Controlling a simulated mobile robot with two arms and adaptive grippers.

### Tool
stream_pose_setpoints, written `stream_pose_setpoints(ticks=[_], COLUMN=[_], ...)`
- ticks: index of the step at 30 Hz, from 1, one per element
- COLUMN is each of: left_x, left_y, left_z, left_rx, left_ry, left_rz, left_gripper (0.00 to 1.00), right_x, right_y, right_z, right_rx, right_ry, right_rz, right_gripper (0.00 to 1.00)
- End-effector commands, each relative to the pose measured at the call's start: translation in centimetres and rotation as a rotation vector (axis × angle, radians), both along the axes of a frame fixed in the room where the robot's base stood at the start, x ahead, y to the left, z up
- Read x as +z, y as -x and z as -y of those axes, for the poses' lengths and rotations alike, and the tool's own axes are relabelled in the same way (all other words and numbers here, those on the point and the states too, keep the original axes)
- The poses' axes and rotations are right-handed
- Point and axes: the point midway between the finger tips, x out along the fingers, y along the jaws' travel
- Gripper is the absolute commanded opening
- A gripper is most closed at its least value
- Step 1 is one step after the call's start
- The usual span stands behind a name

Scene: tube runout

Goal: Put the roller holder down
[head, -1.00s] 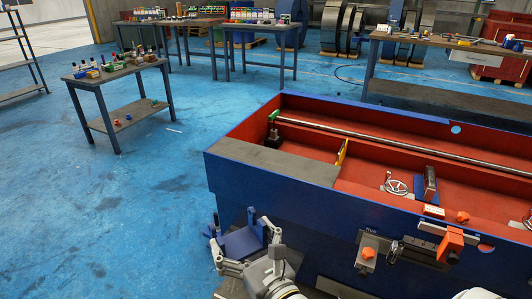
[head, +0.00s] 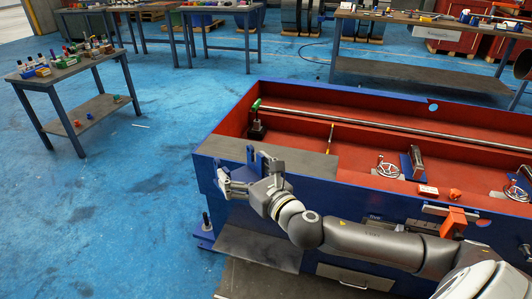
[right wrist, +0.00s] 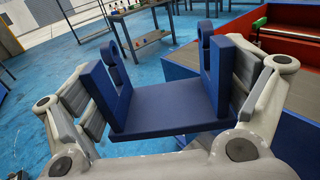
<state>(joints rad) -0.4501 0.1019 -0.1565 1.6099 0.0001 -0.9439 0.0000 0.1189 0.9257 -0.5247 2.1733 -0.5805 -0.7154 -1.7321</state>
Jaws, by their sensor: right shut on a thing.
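The roller holder is a blue U-shaped bracket with two upright lugs. In the head view the roller holder (head: 251,156) shows partly behind my right gripper (head: 248,174), at the front left corner of the big blue machine bed. In the right wrist view the holder (right wrist: 168,106) sits upright between both fingers of my right gripper (right wrist: 166,92), which are shut on its two side walls. Its base is level in that view. I cannot tell whether its underside touches anything. My left gripper is not in view.
The blue bed (head: 345,198) has a red inside with a long rod (head: 370,133). A flat grey top (head: 311,161) at its left end is bare beside my gripper. A small table (head: 70,71) with bottles stands at the left. Blue floor (head: 130,195) lies open between.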

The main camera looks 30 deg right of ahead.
Motion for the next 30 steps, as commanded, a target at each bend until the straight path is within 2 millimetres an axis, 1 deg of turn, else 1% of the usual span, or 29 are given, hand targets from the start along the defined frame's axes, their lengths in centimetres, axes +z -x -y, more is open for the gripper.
stream_pose_setpoints(ticks=[1,3,6,9,12,14,16,20,27,29,30], left_x=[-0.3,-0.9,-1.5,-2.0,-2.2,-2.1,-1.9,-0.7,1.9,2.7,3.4], left_y=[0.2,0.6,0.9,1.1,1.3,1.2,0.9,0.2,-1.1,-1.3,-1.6], left_z=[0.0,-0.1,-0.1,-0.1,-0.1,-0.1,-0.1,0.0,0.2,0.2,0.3], left_rx=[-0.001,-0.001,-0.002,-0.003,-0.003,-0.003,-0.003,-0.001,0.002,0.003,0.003], left_ry=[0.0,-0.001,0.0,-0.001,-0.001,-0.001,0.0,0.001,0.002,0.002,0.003], left_rz=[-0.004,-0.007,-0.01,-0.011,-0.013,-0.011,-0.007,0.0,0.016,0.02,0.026], left_gripper=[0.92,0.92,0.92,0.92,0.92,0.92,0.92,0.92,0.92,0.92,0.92], right_x=[1.6,2.8,4.4,5.5,6.0,5.9,5.5,4.4,2.4,1.9,1.3], right_y=[-0.9,-1.8,-2.7,-3.2,-3.6,-4.0,-4.9,-7.1,-11.3,-12.3,-12.5], right_z=[1.8,3.9,6.7,8.5,9.6,10.1,10.5,11.3,12.7,13.1,13.1], right_rx=[-0.023,-0.054,-0.098,-0.13,-0.148,-0.154,-0.158,-0.158,-0.156,-0.155,-0.155], right_ry=[0.017,0.018,0.018,0.015,0.011,0.009,0.008,0.007,0.007,0.007,0.007], right_rz=[0.013,0.014,0.018,0.023,0.026,0.027,0.028,0.028,0.028,0.027,0.026], right_gripper=[0.44,0.44,0.44,0.44,0.44,0.44,0.44,0.44,0.44,0.45,0.45])
